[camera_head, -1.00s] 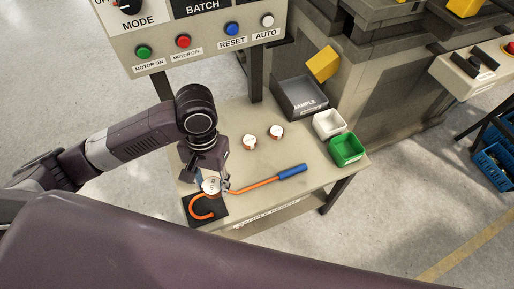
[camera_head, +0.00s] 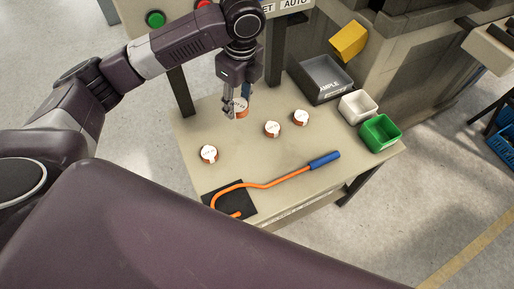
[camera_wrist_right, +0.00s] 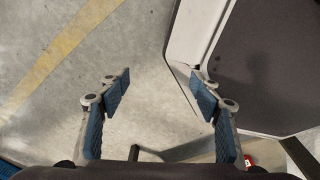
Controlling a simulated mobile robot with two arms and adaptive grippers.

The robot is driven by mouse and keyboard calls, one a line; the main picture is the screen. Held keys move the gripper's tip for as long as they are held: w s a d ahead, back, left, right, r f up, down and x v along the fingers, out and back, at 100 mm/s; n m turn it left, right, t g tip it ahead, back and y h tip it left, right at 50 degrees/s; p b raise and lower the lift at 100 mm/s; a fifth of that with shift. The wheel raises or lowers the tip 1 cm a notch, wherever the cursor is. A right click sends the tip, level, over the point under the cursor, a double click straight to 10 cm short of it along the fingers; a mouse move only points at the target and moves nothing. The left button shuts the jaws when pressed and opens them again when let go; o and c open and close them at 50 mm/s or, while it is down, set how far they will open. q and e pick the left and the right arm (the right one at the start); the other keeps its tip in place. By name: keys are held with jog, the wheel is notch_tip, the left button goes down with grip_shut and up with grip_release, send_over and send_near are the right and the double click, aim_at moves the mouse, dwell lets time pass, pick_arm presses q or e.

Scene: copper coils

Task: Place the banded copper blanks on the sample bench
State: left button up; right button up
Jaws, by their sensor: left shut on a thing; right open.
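My left gripper (camera_head: 232,112) is shut on a copper blank with a white top (camera_head: 241,104), over the back left part of the sample bench (camera_head: 230,174). The fingers partly cover this blank, and its gap to the bench top is hard to judge. Three more white-topped copper blanks sit on the bench: one at the left (camera_head: 208,154), one near the middle (camera_head: 272,129) and one just right of it (camera_head: 300,118). My right gripper (camera_wrist_right: 160,81) is open and empty in the right wrist view, with floor between its fingers.
An orange hooked rod with a blue handle (camera_head: 324,161) lies along the bench front, its hook over a black mat (camera_head: 246,202). A grey sample bin (camera_head: 325,92), a white bin (camera_head: 357,107) and a green bin (camera_head: 381,135) stand at the right. A button panel rises behind.

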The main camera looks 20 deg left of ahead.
pick_arm(q)
jog(key=shift+w+a+r+m+b, duration=0.1)
jog(key=shift+w+a+m+b, duration=0.1)
jog(key=shift+w+m, duration=0.25)
jog(key=shift+w+a+r+m+b, duration=0.1)
jog(key=shift+w+m+b, duration=0.1)
jog(key=shift+m, duration=0.35)
jog(key=shift+w+m, duration=0.15)
jog(key=shift+m, duration=0.15)
send_over(241, 143)
jog(key=f, duration=1.5)
jog(key=shift+d+f, duration=0.15)
jog(key=shift+d, duration=0.1)
jog(key=shift+f+b, duration=0.3)
jog(key=shift+f, duration=2)
pick_arm(e)
jog(key=shift+s+a+f, duration=0.15)
jog(key=shift+a+f, duration=0.15)
jog(key=shift+f, duration=0.25)
jog(key=shift+s+a+f, duration=0.1)
jog(key=shift+a+f, duration=0.2)
jog(key=shift+f, duration=0.2)
jog(key=shift+a, duration=0.15)
pick_arm(q)
jog(key=o, duration=1.3)
jog(key=shift+f, duration=0.1)
